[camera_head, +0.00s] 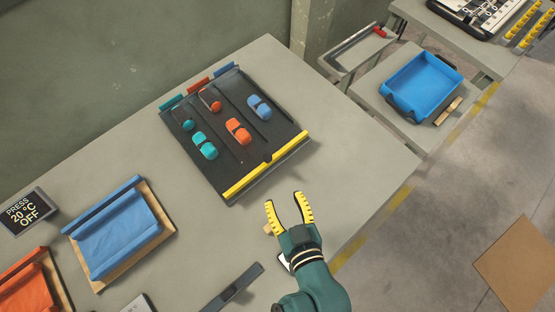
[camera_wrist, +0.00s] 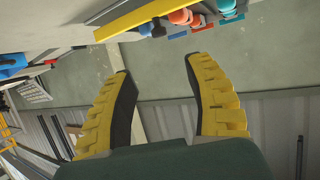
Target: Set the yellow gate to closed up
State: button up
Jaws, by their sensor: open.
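The yellow gate (camera_head: 245,181) is a long bar with a small step near its middle, along the near edge of a dark lane tray (camera_head: 229,164). Whether it stands raised or lies folded is hard to tell. In the wrist view the yellow gate (camera_wrist: 140,18) crosses the top, ahead of the fingers. My gripper (camera_head: 284,200) is open and empty, just off the gate's near side, with its yellow fingers pointing toward the tray. In the wrist view my gripper (camera_wrist: 160,67) shows both fingers spread with nothing between them.
Teal (camera_head: 205,145), orange (camera_head: 238,131) and blue (camera_head: 259,107) cars sit in the tray's lanes. A blue padded wooden board (camera_head: 119,227) lies left, and a dark bar (camera_head: 232,287) lies in front. The table right of the tray is clear. A blue bin (camera_head: 421,84) stands beyond.

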aim_at(268, 158)
jog(key=x, duration=0.5)
jog(key=b+x, duration=0.1)
jog(key=x, duration=1)
jog(key=shift+w+r+b, duration=0.25)
jog(key=shift+b, duration=0.15)
grip_shut()
